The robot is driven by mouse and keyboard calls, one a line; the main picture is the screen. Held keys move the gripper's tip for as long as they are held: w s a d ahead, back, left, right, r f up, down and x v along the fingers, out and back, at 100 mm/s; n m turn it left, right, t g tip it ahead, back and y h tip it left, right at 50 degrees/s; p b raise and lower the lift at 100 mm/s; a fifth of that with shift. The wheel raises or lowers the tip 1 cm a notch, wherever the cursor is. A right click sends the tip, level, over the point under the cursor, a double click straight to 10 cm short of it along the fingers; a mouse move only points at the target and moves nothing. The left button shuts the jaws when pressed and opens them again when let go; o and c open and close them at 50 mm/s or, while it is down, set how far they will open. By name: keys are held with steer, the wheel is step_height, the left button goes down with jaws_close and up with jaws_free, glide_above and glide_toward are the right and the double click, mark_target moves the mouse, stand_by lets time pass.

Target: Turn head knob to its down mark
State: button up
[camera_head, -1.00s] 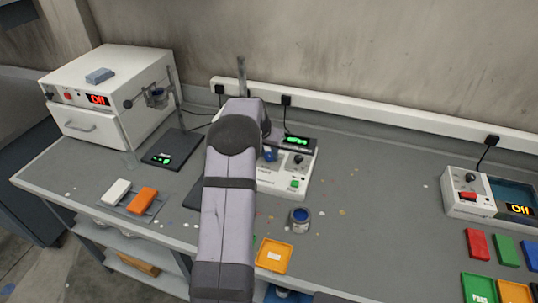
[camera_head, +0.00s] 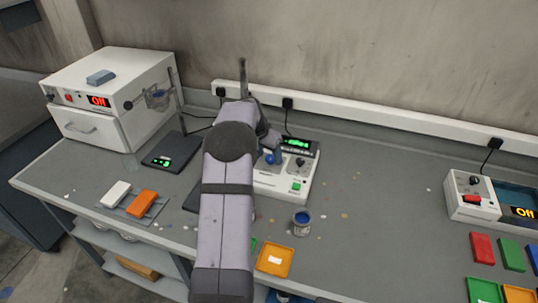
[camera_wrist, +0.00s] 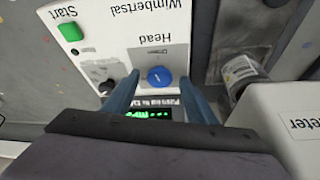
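The head knob (camera_wrist: 160,77) is a round blue knob with a pale line on its face. It sits on a white machine panel (camera_wrist: 115,22) in the wrist view, under inverted "Head" lettering and a small mark label that seems to read "Down". It also shows as a blue spot in the head view (camera_head: 271,157). My gripper (camera_wrist: 160,84) is open, with one blue-grey finger on each side of the knob. A gap shows between each finger and the knob; depth and contact are hard to tell.
A green Start button (camera_wrist: 69,31), a black knob (camera_wrist: 107,87) and a green display (camera_wrist: 146,114) share the panel. A paint can (camera_head: 302,222) stands in front of the machine. A metal post (camera_head: 243,77) rises behind it.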

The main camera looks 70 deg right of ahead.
stand_by(0.3)
steer(key=b+v, duration=0.2)
steer(key=v, duration=0.5)
steer(key=shift+r, duration=0.15)
steer(key=shift+a, duration=0.1)
steer(key=n+p, duration=0.1)
steer(key=s+n+t+p, duration=0.1)
steer(key=n, duration=0.1)
steer(key=n+p, duration=0.1)
steer(key=shift+s+t+p, duration=0.3)
steer(key=shift+t+p, duration=0.1)
steer(key=shift+p+x, duration=1.45)
steer(key=shift+x, duration=2.25)
